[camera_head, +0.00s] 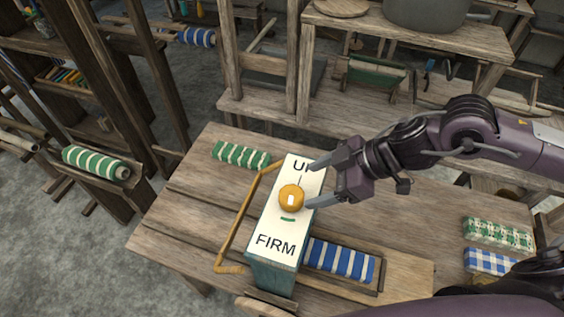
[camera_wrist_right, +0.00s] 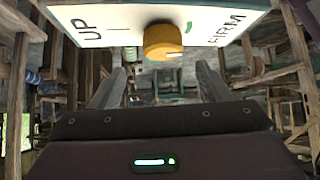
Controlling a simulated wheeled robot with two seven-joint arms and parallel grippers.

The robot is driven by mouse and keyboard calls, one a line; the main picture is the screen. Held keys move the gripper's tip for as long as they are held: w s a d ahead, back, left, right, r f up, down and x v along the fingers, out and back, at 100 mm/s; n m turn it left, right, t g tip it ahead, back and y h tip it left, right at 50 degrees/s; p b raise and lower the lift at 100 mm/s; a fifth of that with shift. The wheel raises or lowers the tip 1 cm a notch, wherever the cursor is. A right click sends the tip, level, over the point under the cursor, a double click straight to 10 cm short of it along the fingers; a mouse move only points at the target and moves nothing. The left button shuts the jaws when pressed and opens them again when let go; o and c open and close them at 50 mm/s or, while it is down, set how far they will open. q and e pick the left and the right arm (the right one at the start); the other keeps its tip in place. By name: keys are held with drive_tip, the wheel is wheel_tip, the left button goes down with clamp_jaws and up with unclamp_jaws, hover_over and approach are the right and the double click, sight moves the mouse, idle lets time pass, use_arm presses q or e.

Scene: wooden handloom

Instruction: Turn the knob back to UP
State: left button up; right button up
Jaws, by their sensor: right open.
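The orange-yellow knob (camera_head: 291,198) sits on the white top panel (camera_head: 272,222) of a teal box, between the printed words UP and FIRM. A white mark shows on the knob; I cannot tell surely which word it points to. My right gripper (camera_head: 311,185) is open and empty, coming from the right, its fingertips over the panel's right edge beside the knob. One finger partly hides the UP label. In the right wrist view the knob (camera_wrist_right: 162,42) shows beyond and between the open fingers (camera_wrist_right: 160,75), apparently apart from them. My left gripper is not in view.
The box stands on a wooden table (camera_head: 195,215). A yellow bent handle (camera_head: 238,222) runs along its left side. Blue-striped cloth (camera_head: 340,260) lies to its right, green-striped cloth (camera_head: 240,154) behind it. Folded checked cloths (camera_head: 495,233) lie at right.

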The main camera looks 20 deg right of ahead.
sight(293, 194)
drive_tip(key=shift+a+f, duration=0.15)
drive_tip(key=shift+a, duration=0.15)
drive_tip(key=shift+s+a+f+p, duration=0.1)
drive_tip(key=shift+a+f+p, duration=0.15)
drive_tip(key=shift+a+p, duration=0.1)
drive_tip(key=p+x, duration=0.1)
drive_tip(key=x, duration=0.4)
drive_tip(key=shift+w+f, duration=0.1)
drive_tip(key=shift+w, duration=0.15)
drive_tip(key=shift+a+f, duration=0.2)
drive_tip(key=shift+f, duration=0.05)
drive_tip(key=shift+a+f, duration=0.1)
drive_tip(key=shift+f, duration=0.05)
drive_tip(key=c, duration=1)
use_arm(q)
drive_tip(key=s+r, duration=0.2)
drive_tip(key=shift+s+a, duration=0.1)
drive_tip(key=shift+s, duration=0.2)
use_arm(e)
drive_tip(key=shift+o, duration=0.2)
